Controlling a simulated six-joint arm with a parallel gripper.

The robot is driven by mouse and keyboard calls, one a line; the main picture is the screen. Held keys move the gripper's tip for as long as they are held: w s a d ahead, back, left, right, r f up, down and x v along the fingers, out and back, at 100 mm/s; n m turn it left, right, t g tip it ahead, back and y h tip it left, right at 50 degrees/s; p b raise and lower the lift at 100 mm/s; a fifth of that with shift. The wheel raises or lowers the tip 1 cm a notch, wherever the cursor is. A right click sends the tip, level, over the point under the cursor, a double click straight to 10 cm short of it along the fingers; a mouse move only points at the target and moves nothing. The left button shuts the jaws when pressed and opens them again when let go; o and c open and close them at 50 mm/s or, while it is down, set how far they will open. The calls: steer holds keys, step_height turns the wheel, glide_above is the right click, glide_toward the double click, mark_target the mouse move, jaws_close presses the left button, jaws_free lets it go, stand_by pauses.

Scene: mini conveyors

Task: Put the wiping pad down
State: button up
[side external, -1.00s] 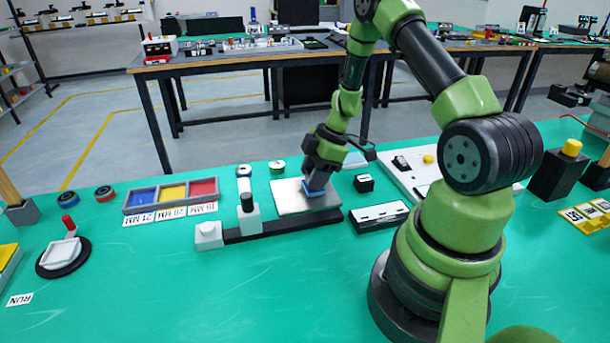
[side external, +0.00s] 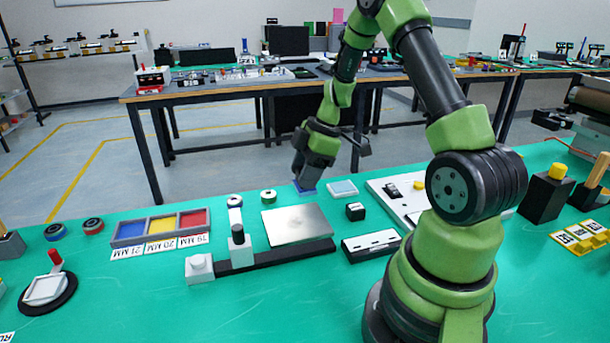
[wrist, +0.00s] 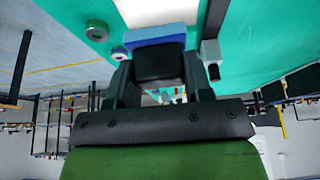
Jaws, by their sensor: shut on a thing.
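My gripper (side external: 303,176) is shut on the blue wiping pad (side external: 304,188) in the side external view. The pad hangs at its fingertips near the back edge of the green table, beyond the metal plate (side external: 297,224). The pad also shows as a blue block between the fingers in the wrist view (wrist: 161,38). A pale light-blue square (side external: 342,188) lies just right of the pad. I cannot tell whether the pad touches the table.
A black rail with white end blocks (side external: 275,256) runs in front of the plate. A small black cube (side external: 355,211) stands right of the plate. A tray with blue, yellow and red compartments (side external: 160,227) is at left.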

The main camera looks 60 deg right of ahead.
stand_by(0.3)
steer(key=w+d+m+t+h, duration=0.1)
steer(key=w+d+m, duration=0.35)
steer(key=d, duration=0.65)
steer(key=f, duration=0.2)
steer(key=w+f, duration=0.1)
steer(key=f, duration=0.1)
steer(key=shift+f, duration=2.5)
steer(key=shift+f, duration=0.1)
steer(key=o, duration=0.9)
